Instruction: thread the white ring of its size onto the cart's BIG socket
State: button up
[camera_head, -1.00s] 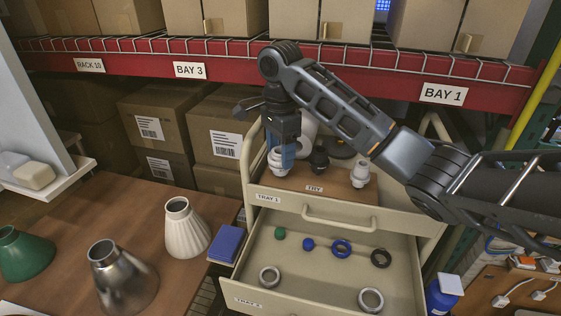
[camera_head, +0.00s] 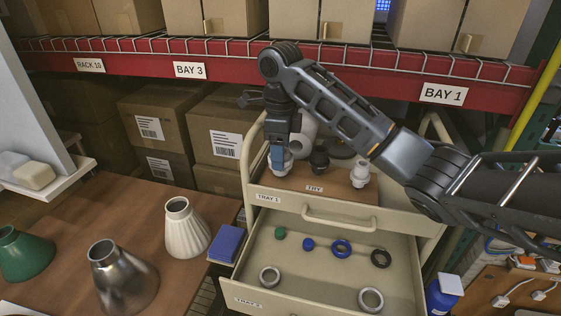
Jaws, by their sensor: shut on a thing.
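My gripper (camera_head: 279,165) points down over the left of the cart's top tray, its blue-grey fingers shut at the top of the big white socket (camera_head: 281,173). White shows between and beside the fingertips; I take it for the white ring in the grip, but the fingers hide most of it. I cannot tell ring from socket or how far it is threaded. A black socket (camera_head: 320,161) and a smaller white socket (camera_head: 360,174) stand to the right on the same tray.
A red shelf beam (camera_head: 250,71) runs behind my arm.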

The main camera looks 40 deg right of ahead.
jog(key=m, duration=0.3)
jog(key=shift+s+f, duration=0.2)
jog(key=shift+f, duration=0.2)
jog(key=o, duration=1.1)
jog(key=shift+d, duration=0.1)
jog(key=shift+c, duration=0.2)
jog(key=shift+o, duration=1)
jog(key=shift+w+r, duration=0.1)
jog(key=shift+r, duration=0.1)
jog(key=n, duration=0.2)
jog(key=shift+r+n, duration=0.1)
jog(key=shift+n, duration=0.3)
jog(key=n, duration=0.4)
jog(key=shift+w, duration=0.1)
jog(key=n, duration=0.7)
